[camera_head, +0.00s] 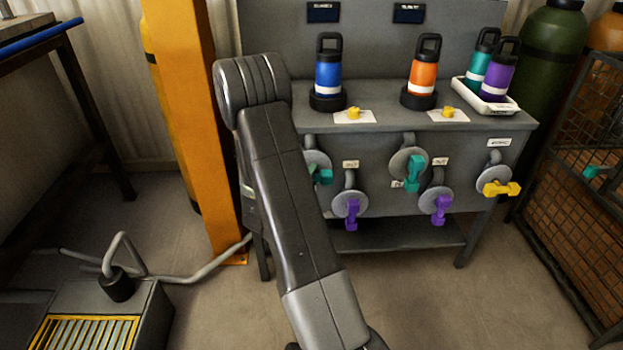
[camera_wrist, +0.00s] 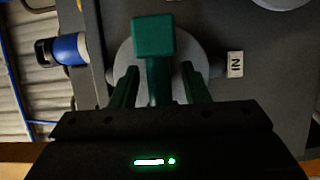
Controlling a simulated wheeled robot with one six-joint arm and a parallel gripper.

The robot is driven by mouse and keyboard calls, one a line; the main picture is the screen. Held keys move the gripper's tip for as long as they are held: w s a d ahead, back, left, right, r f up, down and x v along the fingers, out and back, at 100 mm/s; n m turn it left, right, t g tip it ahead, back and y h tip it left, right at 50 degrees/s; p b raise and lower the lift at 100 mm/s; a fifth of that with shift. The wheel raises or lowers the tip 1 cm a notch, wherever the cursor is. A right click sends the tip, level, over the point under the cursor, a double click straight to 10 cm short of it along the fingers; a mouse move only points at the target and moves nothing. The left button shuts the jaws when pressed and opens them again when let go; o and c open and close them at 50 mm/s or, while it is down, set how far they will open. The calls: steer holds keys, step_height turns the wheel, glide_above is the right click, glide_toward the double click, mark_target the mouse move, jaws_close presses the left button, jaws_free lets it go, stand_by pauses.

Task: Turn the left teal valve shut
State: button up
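The left teal valve (camera_head: 323,177) is on the front of the grey bench, partly hidden behind my arm in the head view. Its handle sticks out to the right there, about level. In the wrist view its teal handle (camera_wrist: 154,42) points up the picture, in front of a round grey plate (camera_wrist: 200,54). My gripper (camera_wrist: 160,84) is open, with one finger on each side of the handle and a gap visible on both sides.
Purple valves (camera_head: 352,212) (camera_head: 441,208) sit lower on the panel, and a yellow valve (camera_head: 501,188) at its right. Bottles, including a blue one (camera_head: 328,72), stand on top. An orange post (camera_head: 190,120) rises left of my arm. An IN label (camera_wrist: 235,64) is beside the plate.

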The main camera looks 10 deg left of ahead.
steer(key=s+a, duration=0.1)
steer(key=s, duration=1.2)
steer(key=shift+s+a+p, duration=0.25)
steer(key=shift+s+p, duration=0.1)
steer(key=shift+p, duration=0.1)
steer(key=shift+w, duration=0.1)
steer(key=w, duration=0.4)
steer(key=w+d, duration=0.1)
steer(key=w, duration=0.4)
steer(key=w+b, duration=0.1)
steer(key=w, duration=0.3)
steer(key=shift+w+d, duration=0.3)
